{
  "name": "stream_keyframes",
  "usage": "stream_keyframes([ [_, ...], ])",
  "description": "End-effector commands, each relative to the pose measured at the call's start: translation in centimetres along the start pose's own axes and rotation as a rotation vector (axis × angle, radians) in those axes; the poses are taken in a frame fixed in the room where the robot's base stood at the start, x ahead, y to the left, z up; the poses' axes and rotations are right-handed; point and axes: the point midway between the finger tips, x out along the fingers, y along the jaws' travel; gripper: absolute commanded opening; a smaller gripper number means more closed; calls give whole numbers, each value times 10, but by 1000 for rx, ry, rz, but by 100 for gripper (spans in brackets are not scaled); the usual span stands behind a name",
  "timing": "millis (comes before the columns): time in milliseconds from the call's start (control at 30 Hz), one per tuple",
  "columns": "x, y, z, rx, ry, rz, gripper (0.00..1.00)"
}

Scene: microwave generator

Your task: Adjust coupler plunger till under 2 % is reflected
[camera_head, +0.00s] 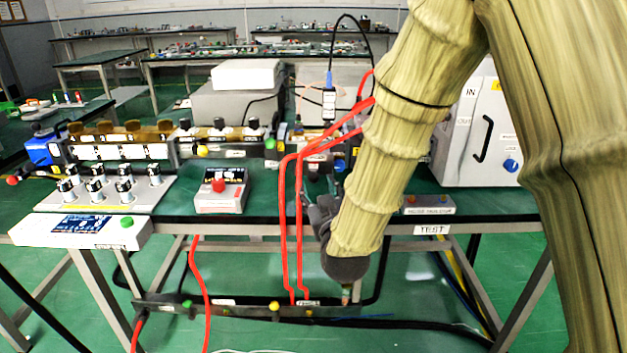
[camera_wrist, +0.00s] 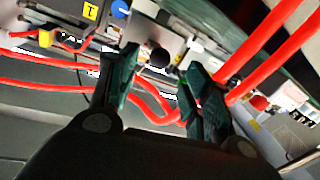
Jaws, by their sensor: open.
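A black round knob (camera_wrist: 158,57) on a short stem stands out from a light metal block in the wrist view; it may be the coupler plunger, but no label on it is readable. My gripper (camera_wrist: 163,62) is open, with one green finger on each side of the knob in the picture. I cannot tell whether either finger touches it. In the head view my gripper (camera_head: 322,182) is at the bench's front edge, and my sleeved arm hides much of the hardware behind it. A small box with a dark display (camera_head: 224,174) and red button stands to the left; its reading is illegible.
Red hoses (camera_head: 284,220) rise from a low manifold (camera_head: 240,306) close by my gripper. A white cabinet (camera_head: 485,135) stands at right. A panel of knobs (camera_head: 105,190) and a green-button console (camera_head: 85,232) are at left. Green bench top shows between the boxes.

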Motion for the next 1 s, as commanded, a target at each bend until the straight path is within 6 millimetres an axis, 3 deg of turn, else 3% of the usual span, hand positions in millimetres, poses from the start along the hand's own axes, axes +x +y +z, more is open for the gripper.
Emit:
stream_keyframes([
  [200,36,0,1,1,1,0,49],
  [400,59,0,0,1,1,0,49],
  [867,68,0,0,1,-1,0,49],
  [1000,68,0,0,1,-1,0,25],
])
